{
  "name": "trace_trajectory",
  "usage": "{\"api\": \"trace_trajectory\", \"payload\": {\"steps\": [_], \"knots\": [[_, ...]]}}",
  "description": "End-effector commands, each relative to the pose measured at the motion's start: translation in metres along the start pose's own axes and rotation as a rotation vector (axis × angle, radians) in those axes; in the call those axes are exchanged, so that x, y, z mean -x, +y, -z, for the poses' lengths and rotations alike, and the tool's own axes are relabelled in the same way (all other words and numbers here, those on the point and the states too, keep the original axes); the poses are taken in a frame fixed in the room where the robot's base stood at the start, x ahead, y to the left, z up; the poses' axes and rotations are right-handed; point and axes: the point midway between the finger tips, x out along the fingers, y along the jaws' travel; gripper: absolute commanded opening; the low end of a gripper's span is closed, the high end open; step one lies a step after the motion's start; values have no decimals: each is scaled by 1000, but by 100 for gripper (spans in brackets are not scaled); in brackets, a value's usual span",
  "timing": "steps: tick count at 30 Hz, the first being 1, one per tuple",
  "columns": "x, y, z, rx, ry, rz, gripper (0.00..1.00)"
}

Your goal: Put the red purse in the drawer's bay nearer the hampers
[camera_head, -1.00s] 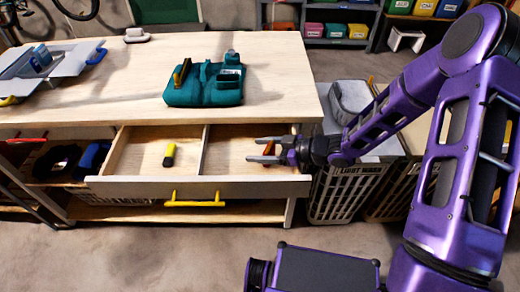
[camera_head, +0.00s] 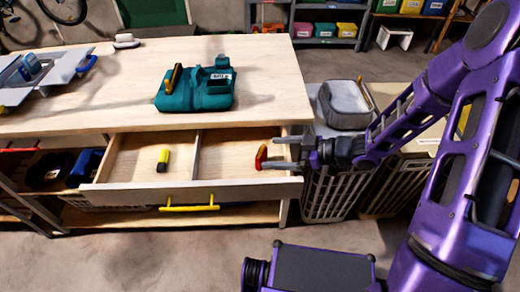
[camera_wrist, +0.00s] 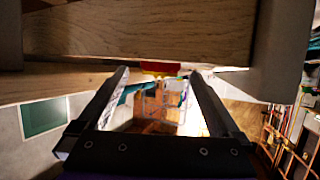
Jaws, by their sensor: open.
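The drawer (camera_head: 190,189) is pulled out below the bench top, and a divider splits it into two bays. The red purse (camera_head: 261,157), with a yellow edge, is in the right bay, the one nearer the hampers (camera_head: 333,192). My gripper (camera_head: 270,152) is open at the right side of that bay, its fingers pointing left towards the purse. In the wrist view the purse (camera_wrist: 160,68) shows just beyond the spread fingertips (camera_wrist: 160,72), partly hidden by a wooden board above. Whether the purse touches the drawer floor or a finger is unclear.
A yellow and black item (camera_head: 163,160) lies in the left bay. A teal case (camera_head: 195,90) stands on the bench top (camera_head: 120,110). A grey item (camera_head: 346,104) sits on the hampers, close to my arm. The floor in front is clear.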

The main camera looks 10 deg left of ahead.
Motion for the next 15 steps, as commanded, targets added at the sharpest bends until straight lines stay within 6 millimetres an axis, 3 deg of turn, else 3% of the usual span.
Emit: {"api": "trace_trajectory", "payload": {"steps": [6,15], "knots": [[34,0,1,0,0,-1,100],[42,0,0,-1,1,1,100]]}}
